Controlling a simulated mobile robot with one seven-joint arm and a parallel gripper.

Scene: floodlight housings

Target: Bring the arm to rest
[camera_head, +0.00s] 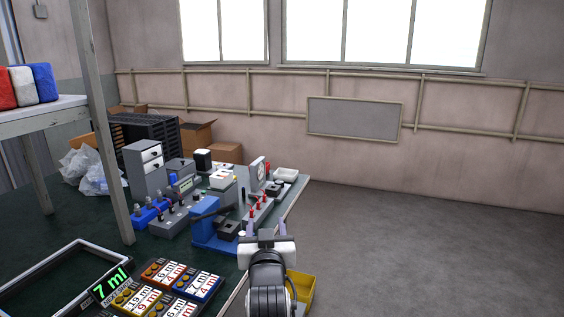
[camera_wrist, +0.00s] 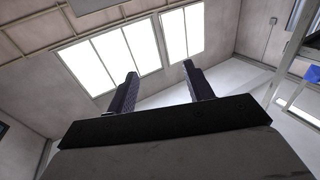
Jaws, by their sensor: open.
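My gripper (camera_head: 266,228) shows at the bottom centre of the head view, at the right edge of the dark green bench (camera_head: 120,242). Its two fingers point up and away from me. In the wrist view the two dark fingers of my gripper (camera_wrist: 157,88) stand well apart with nothing between them. My arm hides part of the bench edge and part of a yellow bin (camera_head: 301,291).
Left of my gripper stand a blue press-like tool (camera_head: 207,226) and grey devices. A post (camera_head: 101,130) rises at left. The floor (camera_head: 440,240) at right is clear.

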